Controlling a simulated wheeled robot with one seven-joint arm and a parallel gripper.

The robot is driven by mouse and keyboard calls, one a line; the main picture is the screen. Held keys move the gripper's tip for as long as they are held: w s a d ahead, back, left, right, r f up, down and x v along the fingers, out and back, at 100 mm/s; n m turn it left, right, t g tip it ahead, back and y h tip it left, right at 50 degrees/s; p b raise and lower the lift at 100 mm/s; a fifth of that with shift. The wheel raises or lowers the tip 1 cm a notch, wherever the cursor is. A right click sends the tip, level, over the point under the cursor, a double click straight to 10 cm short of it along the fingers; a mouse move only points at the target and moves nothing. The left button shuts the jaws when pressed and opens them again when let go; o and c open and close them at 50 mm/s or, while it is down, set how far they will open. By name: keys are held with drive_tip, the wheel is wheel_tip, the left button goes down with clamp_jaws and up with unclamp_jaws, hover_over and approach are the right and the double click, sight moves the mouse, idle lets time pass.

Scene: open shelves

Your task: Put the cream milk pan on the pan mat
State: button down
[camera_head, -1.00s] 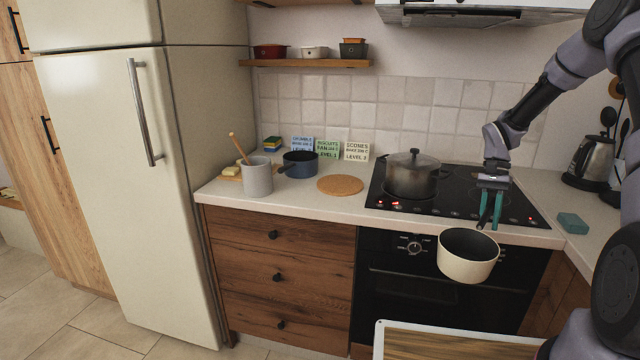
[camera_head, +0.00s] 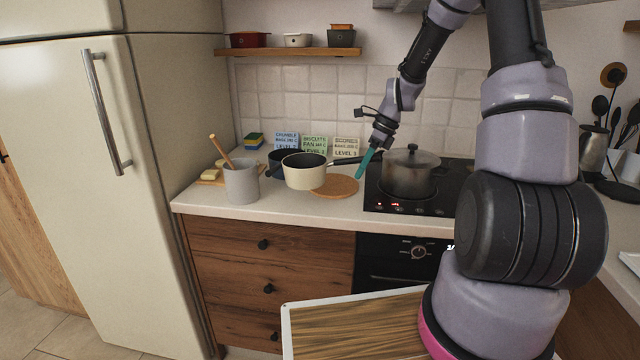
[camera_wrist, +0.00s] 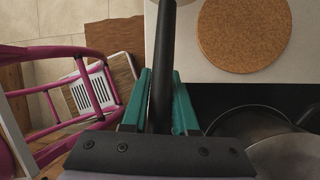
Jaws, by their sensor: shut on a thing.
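The cream milk pan (camera_head: 304,177), with a dark inside and black handle, is held upright in the air. In the head view it overlaps the left part of the round cork pan mat (camera_head: 342,187) on the counter. My gripper (camera_head: 368,162) is shut on the handle, right of the pan body. In the wrist view the teal fingers of my gripper (camera_wrist: 160,105) flank the black handle (camera_wrist: 163,65), and the bare mat (camera_wrist: 245,32) lies to its right. The pan body is almost wholly outside that view.
A blue pan (camera_head: 276,160) stands behind the cream pan, partly hidden. A grey crock (camera_head: 241,183) with a wooden utensil is at left. A lidded steel pot (camera_head: 409,175) sits on the black hob, close right of my gripper. Recipe cards lean along the back wall.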

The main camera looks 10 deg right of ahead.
drive_tip(key=r+m+t, duration=0.1)
drive_tip(key=m, duration=0.1)
drive_tip(key=w+d+r+m+t, duration=0.1)
drive_tip(key=m, duration=0.2)
drive_tip(key=d+r+m+t+h, duration=0.1)
drive_tip(key=m, duration=0.2)
drive_tip(key=shift+w+r, duration=0.15)
drive_tip(key=shift+w, duration=0.1)
drive_tip(key=shift+d+t, duration=0.1)
drive_tip(key=shift+t, duration=0.2)
wheel_tip(320, 180, down, 10)
drive_tip(key=shift+r, duration=0.1)
drive_tip(key=shift+d+f, duration=0.1)
drive_tip(key=shift+f, duration=0.1)
drive_tip(key=c, duration=0.7)
unclamp_jaws()
